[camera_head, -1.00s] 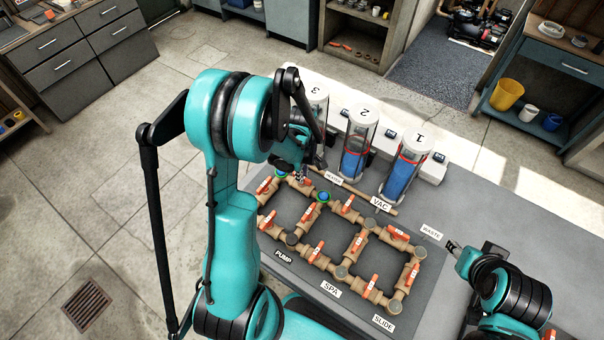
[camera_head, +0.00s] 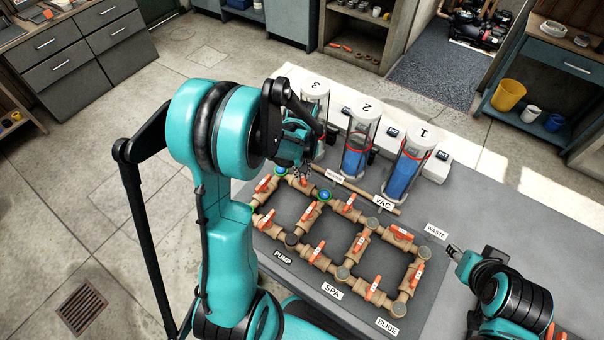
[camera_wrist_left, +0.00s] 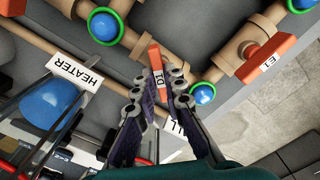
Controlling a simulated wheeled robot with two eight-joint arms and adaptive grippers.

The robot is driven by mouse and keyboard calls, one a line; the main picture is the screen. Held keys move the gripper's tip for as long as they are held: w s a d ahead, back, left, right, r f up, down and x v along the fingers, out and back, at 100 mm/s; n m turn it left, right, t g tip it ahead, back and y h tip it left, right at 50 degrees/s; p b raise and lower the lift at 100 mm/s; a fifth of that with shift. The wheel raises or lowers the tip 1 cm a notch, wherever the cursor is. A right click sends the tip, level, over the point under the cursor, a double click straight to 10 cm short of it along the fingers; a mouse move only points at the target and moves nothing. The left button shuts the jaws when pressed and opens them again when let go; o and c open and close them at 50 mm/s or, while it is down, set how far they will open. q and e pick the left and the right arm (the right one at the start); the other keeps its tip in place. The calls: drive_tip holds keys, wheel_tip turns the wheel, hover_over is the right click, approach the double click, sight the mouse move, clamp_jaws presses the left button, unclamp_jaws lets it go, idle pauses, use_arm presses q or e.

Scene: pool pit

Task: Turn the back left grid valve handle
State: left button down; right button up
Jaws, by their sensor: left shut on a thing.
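The pipe grid with orange valve handles lies on the grey board (camera_head: 318,290). At its back left, my left gripper (camera_head: 302,172) reaches down from above, and its fingers are small and partly covered there. In the left wrist view, the fingers (camera_wrist_left: 160,88) are shut on the orange handle marked D1 (camera_wrist_left: 156,62), which stands up between the tips. A neighbouring orange handle marked E1 (camera_wrist_left: 267,57) sits on its valve, clear of the fingers. My right gripper (camera_head: 453,250) hangs low by the board's right side, away from the grid; its opening is too small to judge.
Clear cylinders numbered 1 (camera_head: 406,162), 2 (camera_head: 360,140) and 3 stand behind the grid, close to my left arm. A HEATER label (camera_wrist_left: 80,70) and blue-topped fittings (camera_wrist_left: 104,27) are near the fingers.

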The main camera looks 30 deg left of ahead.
sight(302, 175)
use_arm(q)
drive_tip(key=m+b, duration=0.1)
drive_tip(key=m, duration=0.4)
drive_tip(key=shift+m, duration=0.3)
drive_tip(key=shift+m+b, duration=0.55)
drive_tip(key=shift+m, duration=1.45)
drive_tip(key=c, duration=1.6)
unclamp_jaws()
wheel_tip(302, 175, up, 12)
